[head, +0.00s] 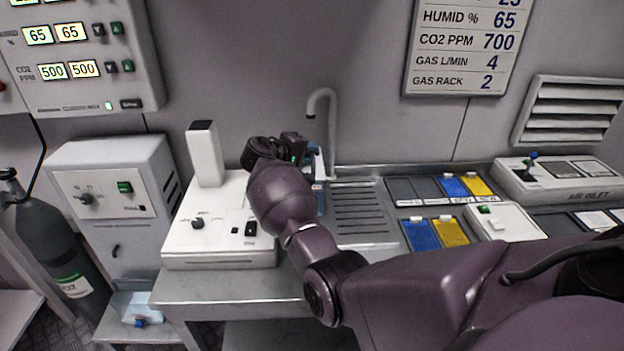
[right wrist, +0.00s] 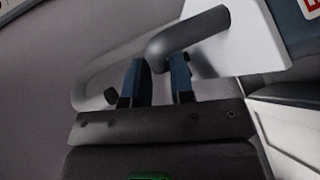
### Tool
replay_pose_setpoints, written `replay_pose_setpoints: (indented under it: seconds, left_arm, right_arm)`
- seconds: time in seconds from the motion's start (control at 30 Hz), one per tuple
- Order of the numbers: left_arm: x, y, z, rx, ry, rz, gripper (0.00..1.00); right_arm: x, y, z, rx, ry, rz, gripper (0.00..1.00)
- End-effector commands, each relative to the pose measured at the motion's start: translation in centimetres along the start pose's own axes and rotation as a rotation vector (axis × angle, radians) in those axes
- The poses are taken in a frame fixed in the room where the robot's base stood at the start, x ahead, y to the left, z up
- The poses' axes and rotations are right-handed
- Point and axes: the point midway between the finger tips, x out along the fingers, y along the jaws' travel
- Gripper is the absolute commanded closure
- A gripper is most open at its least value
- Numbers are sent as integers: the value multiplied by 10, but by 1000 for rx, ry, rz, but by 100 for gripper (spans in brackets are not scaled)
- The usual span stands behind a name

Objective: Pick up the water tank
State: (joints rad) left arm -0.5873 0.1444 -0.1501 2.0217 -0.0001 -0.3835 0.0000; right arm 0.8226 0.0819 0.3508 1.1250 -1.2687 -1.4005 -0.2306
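The water tank (head: 320,200) stands in the sink area behind my right forearm, mostly hidden; a strip of its blue side and a small red label show. In the right wrist view its pale body (right wrist: 255,45) is at the upper right, with a dark grey curved handle bar (right wrist: 190,32). My right gripper (right wrist: 158,68) has its two blue fingers close together on either side of the handle's bent end, and it looks shut on it. In the head view my right gripper (head: 308,152) is near the tap, with its fingertips hidden. My left gripper is not in view.
A grey curved tap (head: 332,125) rises right behind the gripper. A white device (head: 220,245) with a tall white block stands to the left. A ribbed drainboard (head: 358,215) and blue and yellow trays (head: 420,235) lie to the right. A low stool holds a pale, blue-capped item (head: 140,312).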

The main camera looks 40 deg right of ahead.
Motion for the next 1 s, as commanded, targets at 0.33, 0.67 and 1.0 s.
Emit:
replay_pose_setpoints:
  seconds: [0.33, 0.67, 1.0]
  left_arm:
    - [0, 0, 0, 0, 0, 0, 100]
    - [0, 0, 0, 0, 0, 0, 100]
    - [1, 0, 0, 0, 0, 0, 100]
  right_arm:
    - [0, 0, 0, -1, -1, -1, 100]
    - [0, -2, 1, -5, -2, -3, 100]
    - [0, -4, 1, -8, -4, -6, 100]
